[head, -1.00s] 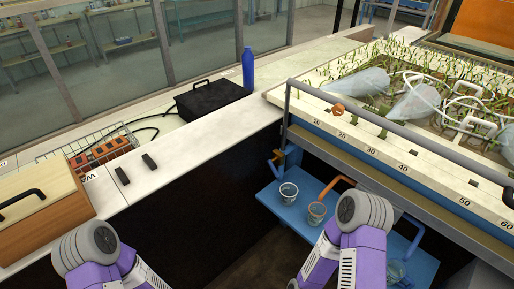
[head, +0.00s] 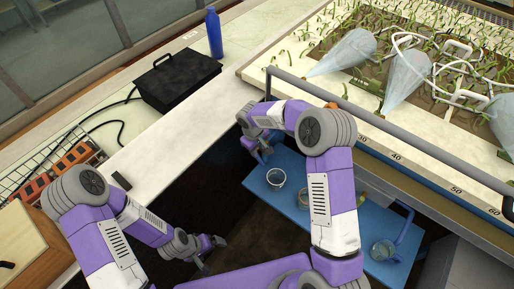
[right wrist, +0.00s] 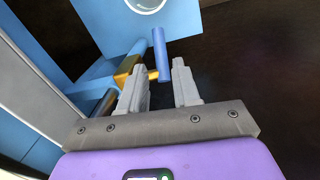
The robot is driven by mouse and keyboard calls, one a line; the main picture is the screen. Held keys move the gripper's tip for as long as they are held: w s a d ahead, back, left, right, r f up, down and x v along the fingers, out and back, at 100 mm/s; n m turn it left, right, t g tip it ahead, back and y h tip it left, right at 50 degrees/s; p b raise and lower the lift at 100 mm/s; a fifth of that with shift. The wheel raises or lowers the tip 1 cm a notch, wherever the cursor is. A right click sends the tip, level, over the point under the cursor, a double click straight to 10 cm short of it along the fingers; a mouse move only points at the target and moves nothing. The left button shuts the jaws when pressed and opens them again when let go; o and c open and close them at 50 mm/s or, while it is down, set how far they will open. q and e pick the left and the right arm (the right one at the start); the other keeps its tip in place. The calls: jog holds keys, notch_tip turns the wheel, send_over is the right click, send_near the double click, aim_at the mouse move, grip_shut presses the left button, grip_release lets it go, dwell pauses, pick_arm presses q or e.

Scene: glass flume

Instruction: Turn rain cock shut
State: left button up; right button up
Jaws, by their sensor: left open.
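A cock with a brass body (right wrist: 128,72) and a blue lever (right wrist: 159,50) shows in the right wrist view; no label tells whether it is the rain cock. My right gripper (right wrist: 158,68) is open, its fingers pointing at the cock, with the lever at or just beyond the gap between the tips. Contact cannot be told. In the head view my right gripper (head: 262,150) is at the blue fitting under the left corner of the planted bed and hides most of it. My left gripper (head: 208,252) is open and empty, low over the dark gap in front of the bench.
A blue shelf (head: 256,183) below the bed carries clear cups (head: 276,178). A grey rail (head: 345,112) runs along the bed's front edge. A black box (head: 178,82) and blue bottle (head: 214,35) stand on the left bench.

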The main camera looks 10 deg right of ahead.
aim_at(259, 158)
jog(key=f, duration=0.5)
jog(key=d+f+b, duration=0.1)
jog(key=f, duration=0.1)
jog(key=shift+w+f, duration=0.2)
jog(key=shift+w, duration=0.15)
jog(key=shift+c, duration=0.2)
grip_shut()
